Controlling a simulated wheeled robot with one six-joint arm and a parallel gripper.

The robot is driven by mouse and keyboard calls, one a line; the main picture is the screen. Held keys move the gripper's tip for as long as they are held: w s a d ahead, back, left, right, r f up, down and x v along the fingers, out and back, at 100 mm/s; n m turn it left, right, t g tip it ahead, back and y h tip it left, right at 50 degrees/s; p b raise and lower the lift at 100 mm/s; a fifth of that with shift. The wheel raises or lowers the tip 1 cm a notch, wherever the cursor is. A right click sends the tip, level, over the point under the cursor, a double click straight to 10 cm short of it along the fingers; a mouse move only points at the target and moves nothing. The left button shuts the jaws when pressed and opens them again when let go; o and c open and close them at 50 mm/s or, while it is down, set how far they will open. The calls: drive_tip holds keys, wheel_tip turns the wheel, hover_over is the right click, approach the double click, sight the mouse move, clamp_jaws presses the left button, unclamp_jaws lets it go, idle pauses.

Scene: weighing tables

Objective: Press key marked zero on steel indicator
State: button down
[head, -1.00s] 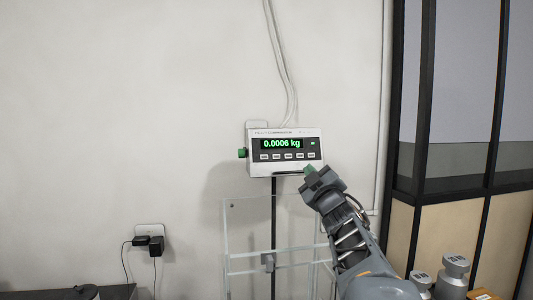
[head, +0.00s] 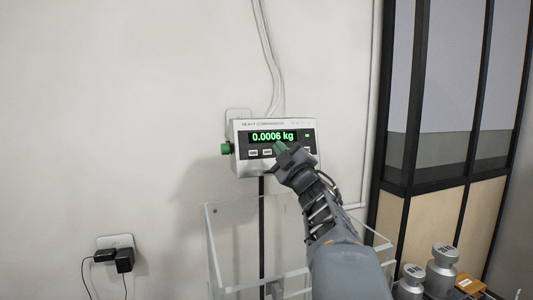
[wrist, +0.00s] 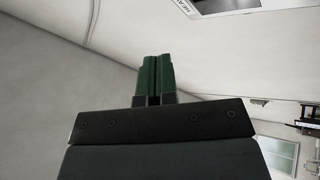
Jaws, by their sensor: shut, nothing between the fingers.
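The steel indicator (head: 241,162) is mounted on the wall, with a green lit display (head: 273,136) reading 0.0006 kg. A row of keys (head: 254,153) runs below the display; their labels are too small to read. My gripper (head: 279,147) is shut and empty, its green fingertips in front of the key row, hiding the middle keys. I cannot tell whether the tips touch a key. In the wrist view my green fingers (wrist: 154,78) are side by side, and a corner of the indicator (wrist: 214,8) shows at the top edge.
A clear acrylic shield (head: 215,240) stands below the indicator, close to my arm. Metal weights (head: 442,270) sit at lower right. A wall socket with black plugs (head: 123,258) is at lower left. A dark-framed partition (head: 396,180) stands to the right.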

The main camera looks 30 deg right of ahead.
sight(270, 151)
drive_tip(key=shift+w+d+f+p, duration=0.15)
drive_tip(key=shift+w+d+f, duration=0.25)
drive_tip(key=shift+w, duration=0.95)
drive_tip(key=shift+w+d+f+p, duration=0.15)
drive_tip(key=shift+w+d+f, duration=0.25)
drive_tip(key=shift+w, duration=0.95)
drive_tip(key=shift+w+d+f+p, duration=0.15)
drive_tip(key=shift+w+d+f, duration=0.2)
drive_tip(key=shift+w, duration=1)
drive_tip(key=shift+w+f, duration=0.1)
drive_tip(key=shift+w, duration=0.05)
drive_tip(key=shift+a+r+b, duration=0.15)
drive_tip(key=shift+r+b, duration=0.25)
drive_tip(key=shift+b, duration=0.15)
idle(1.1)
drive_tip(key=shift+s+f+b, duration=0.15)
drive_tip(key=shift+s+b, duration=0.05)
drive_tip(key=shift+b, duration=0.35)
drive_tip(key=s, duration=0.3)
drive_tip(key=shift+a+r+b, duration=0.3)
drive_tip(key=shift+r+b, duration=0.05)
drive_tip(key=shift+f, duration=0.1)
idle(0.4)
